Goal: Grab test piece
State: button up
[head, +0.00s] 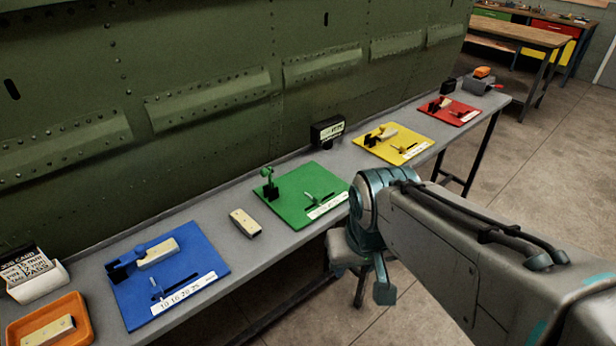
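Several similar beige blocks are in view, and I cannot tell which one is the test piece. One block (245,223) lies loose on the grey bench between the blue and green boards. Another block (158,252) sits on the blue board (205,251), one lies in the orange tray (82,307), and one is on the yellow board (418,143). My gripper (371,290) hangs pointing down in front of the bench edge, right of the loose block and apart from every block. Its fingers are partly hidden by my wrist, and their opening is unclear.
The green board (290,212) and red board (457,117) also carry small black fixtures. A card holder (38,282) stands at the left end and a black box (327,131) at the back. The green riveted panel (220,60) rises behind the bench (235,265). Floor is clear at right.

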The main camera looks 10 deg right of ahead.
aim_at(240, 218)
jog(key=z, duration=0.05)
jog(key=k, duration=0.5)
jog(key=u, duration=0.7)
jog(key=i, duration=1.05)
jog(key=z, duration=0.8)
